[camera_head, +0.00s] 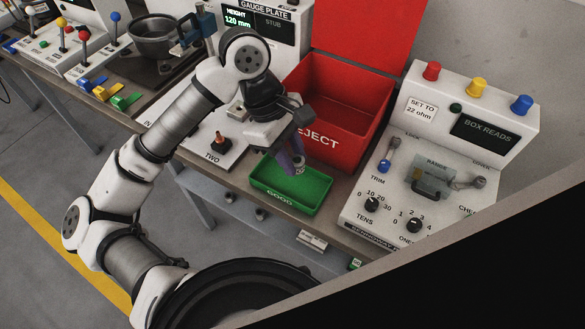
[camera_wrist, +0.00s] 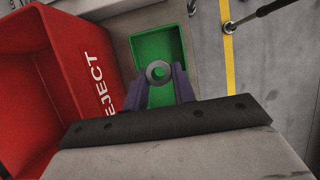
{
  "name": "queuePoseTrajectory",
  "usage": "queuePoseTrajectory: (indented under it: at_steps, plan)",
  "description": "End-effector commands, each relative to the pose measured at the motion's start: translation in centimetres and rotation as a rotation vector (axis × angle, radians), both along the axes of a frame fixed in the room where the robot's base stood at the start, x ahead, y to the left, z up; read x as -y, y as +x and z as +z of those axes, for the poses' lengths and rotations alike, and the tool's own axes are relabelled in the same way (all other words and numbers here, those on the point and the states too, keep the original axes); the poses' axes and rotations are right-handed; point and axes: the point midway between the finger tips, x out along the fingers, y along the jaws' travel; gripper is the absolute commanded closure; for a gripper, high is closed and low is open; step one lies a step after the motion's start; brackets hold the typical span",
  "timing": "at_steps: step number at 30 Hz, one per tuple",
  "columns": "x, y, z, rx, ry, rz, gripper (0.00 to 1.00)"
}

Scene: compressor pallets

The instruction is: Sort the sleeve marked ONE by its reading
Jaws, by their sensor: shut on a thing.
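My gripper (camera_head: 296,155) is shut on a small grey metal sleeve (camera_head: 299,168). In the wrist view the sleeve (camera_wrist: 159,72) shows as a ring end-on between the two purple fingers (camera_wrist: 162,88). The sleeve is over the green GOOD tray (camera_head: 262,182); the tray (camera_wrist: 177,47) looks empty where I see it. The red REJECT bin (camera_head: 340,105) stands open directly behind the tray. The gauge plate box (camera_head: 262,22) has a display reading HEIGHT 120 mm. A mark ONE on the sleeve cannot be read.
A post on a white plate marked TWO (camera_head: 220,143) stands left of the tray. A control box (camera_head: 440,165) with knobs and coloured buttons is to the right. A grey pot (camera_head: 155,40) and coloured levers stand at the back left. The bench's front edge is close to the tray.

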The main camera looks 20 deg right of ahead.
Motion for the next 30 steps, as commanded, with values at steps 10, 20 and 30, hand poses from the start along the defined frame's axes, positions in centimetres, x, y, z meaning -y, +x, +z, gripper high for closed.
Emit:
queuePoseTrajectory:
  at_steps: [10,20,30]
  plan:
    - [0.0,0.0,-4.2,-0.002,-0.001,0.001,1.00]
    - [0.0,0.0,-5.5,-0.001,-0.001,-0.001,1.00]
    - [0.0,0.0,-5.5,-0.001,-0.001,-0.001,0.54]
